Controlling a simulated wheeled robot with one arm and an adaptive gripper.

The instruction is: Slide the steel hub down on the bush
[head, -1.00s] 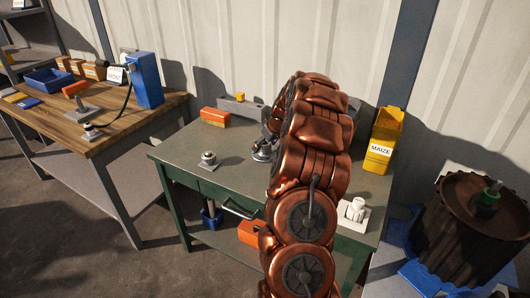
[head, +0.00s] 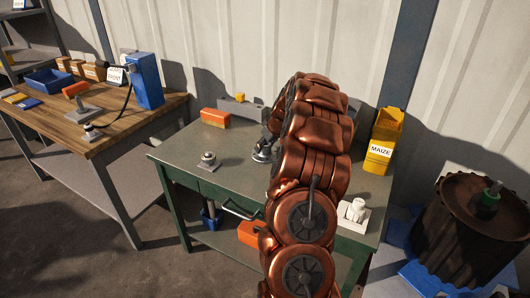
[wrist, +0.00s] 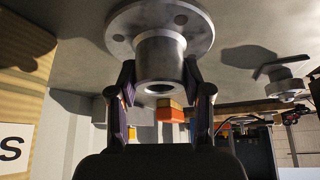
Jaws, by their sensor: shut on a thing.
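The steel hub (wrist: 160,52) is a grey metal sleeve with a wide, holed flange. In the wrist view the fingers of my gripper (wrist: 160,98) are shut on its sleeve from both sides, and the bore faces the camera. The flange is on the tabletop side; whether it touches the top I cannot tell. In the head view the hub (head: 262,154) is partly hidden by my arm, over the green bench. A short metal post on a square plate (head: 208,160) stands apart to its left; it also shows in the wrist view (wrist: 285,82). I cannot tell whether it is the bush.
The green bench (head: 180,155) also bears an orange block (head: 214,117) at the back left and a white fixture (head: 354,213) at the right. A yellow MAIZE bin (head: 383,140) stands at the right. The bench is clear between hub and post plate.

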